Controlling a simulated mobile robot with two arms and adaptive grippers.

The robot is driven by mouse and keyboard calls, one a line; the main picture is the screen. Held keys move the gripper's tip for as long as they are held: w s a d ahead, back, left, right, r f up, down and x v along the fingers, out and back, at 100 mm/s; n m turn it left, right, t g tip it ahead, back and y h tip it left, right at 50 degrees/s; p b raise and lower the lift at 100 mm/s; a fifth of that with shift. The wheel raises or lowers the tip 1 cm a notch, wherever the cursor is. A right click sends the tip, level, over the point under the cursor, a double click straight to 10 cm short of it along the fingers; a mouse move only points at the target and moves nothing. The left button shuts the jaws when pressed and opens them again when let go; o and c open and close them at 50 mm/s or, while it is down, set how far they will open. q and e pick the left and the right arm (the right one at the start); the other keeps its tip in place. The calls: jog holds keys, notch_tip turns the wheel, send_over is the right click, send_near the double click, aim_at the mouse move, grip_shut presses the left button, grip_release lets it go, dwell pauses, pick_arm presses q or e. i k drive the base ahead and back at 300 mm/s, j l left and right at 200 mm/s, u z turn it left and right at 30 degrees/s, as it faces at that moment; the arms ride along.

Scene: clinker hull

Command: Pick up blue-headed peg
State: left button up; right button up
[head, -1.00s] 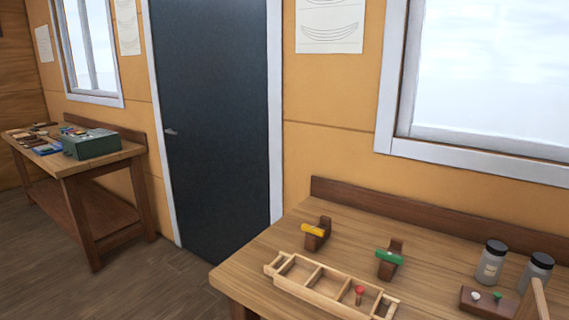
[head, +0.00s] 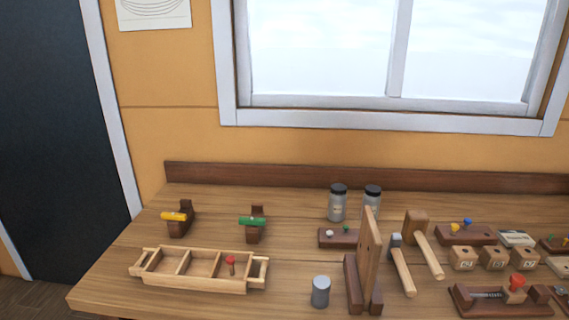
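A small blue-headed peg (head: 468,222) stands in a dark wooden block (head: 466,235) on the right part of the bench, in the head view. A yellow-headed peg (head: 454,228) stands beside it in the same block. Only the round blue head shows clearly; its shaft is too small or hidden to make out. Neither of my grippers is in view.
A wooden bench (head: 215,305) runs below the window. Numbered small blocks (head: 494,257) and a red-knobbed clamp (head: 515,292) lie in front. A divided tray (head: 172,277) sits left.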

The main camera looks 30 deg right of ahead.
aim_at(467, 222)
jog(key=l+z, duration=0.15)
jog(key=z, duration=2)
jog(key=i+l+u, duration=0.1)
jog(key=u, duration=0.4)
jog(key=i+l+u, duration=0.2)
jog(key=l, duration=0.55)
jog(key=i+l+u, duration=0.2)
jog(key=l, duration=0.6)
jog(key=l+u, duration=0.2)
jog(key=l, duration=0.55)
